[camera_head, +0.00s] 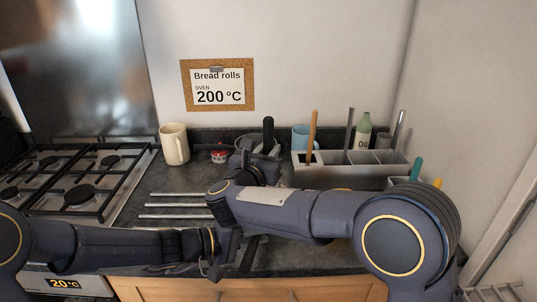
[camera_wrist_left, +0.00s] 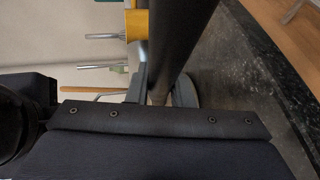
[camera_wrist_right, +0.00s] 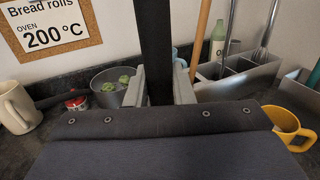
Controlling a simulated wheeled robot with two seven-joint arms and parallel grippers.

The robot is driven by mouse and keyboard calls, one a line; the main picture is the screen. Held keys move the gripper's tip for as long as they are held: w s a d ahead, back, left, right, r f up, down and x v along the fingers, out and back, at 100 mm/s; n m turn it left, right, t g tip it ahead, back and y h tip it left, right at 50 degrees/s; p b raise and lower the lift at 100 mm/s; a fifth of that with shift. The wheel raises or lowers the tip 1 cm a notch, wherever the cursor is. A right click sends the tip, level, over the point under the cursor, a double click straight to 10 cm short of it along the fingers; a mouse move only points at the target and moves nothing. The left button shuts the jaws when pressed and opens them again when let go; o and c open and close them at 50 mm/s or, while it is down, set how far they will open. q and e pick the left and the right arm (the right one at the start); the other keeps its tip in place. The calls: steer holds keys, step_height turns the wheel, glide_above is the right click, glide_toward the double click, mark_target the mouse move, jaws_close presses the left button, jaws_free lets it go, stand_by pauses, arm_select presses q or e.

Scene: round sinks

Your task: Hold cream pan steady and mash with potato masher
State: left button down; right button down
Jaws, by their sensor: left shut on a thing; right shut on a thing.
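My right gripper (camera_head: 262,172) is shut on an upright dark handle (camera_head: 268,133), most likely the masher's. In the right wrist view this dark handle (camera_wrist_right: 155,45) stands between the two grey fingers (camera_wrist_right: 159,90). The masher's head is hidden. My left gripper (camera_wrist_left: 165,88) is shut on a long dark bar (camera_wrist_left: 182,45), which looks like a pan handle. In the head view my left wrist is at the front of the counter, below my right forearm. I cannot make out the cream pan; my right arm covers that part of the counter.
A grey pot (camera_wrist_right: 113,88) with green pieces stands at the back, beside a red tin (camera_head: 220,155) and a cream mug (camera_head: 174,144). A grey utensil holder (camera_head: 340,175) is at right, a yellow mug (camera_wrist_right: 290,125) near it. The gas hob (camera_head: 75,180) is left.

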steer(key=shift+s, duration=0.1)
steer(key=shift+v, duration=0.8)
